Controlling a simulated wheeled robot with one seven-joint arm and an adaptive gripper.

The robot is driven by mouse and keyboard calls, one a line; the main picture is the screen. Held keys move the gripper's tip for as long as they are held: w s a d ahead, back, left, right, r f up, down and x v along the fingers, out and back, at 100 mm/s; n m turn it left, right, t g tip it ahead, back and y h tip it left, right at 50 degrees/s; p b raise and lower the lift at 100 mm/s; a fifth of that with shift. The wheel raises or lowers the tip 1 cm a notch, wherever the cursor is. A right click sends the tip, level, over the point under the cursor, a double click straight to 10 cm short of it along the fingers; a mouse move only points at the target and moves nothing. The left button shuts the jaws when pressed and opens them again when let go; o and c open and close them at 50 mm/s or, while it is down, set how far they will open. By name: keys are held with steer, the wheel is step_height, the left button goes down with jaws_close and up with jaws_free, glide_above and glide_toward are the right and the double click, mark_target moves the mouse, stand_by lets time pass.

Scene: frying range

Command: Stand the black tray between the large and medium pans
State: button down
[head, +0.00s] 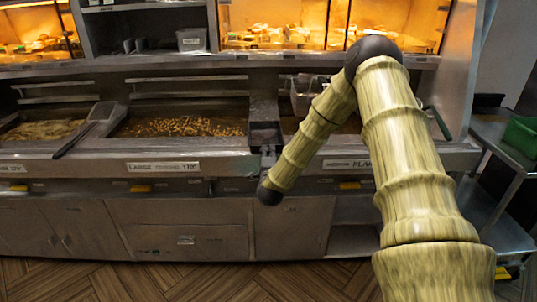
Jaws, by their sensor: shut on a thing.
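The black tray (264,135) is a small dark open box over the strip between the pans. My gripper (268,153) is at its near side, small and dark in the head view, and is shut on it. I cannot tell whether the tray's base touches the surface. The large pan (180,126), full of brown frying food, lies to the left, with a label reading "LARGE" below it. The medium pan (345,126) lies to the right, mostly hidden behind my arm.
A scoop (101,112) with a dark handle rests at the large pan's left. A basket (303,96) stands behind the medium pan's left side. Lit food cabinets (300,25) line the back. A side trolley (495,140) with a green bin (522,136) stands right.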

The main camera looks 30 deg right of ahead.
steer(key=shift+f, duration=0.65)
steer(key=c, duration=1.5)
jaws_free()
steer(key=shift+s, duration=0.1)
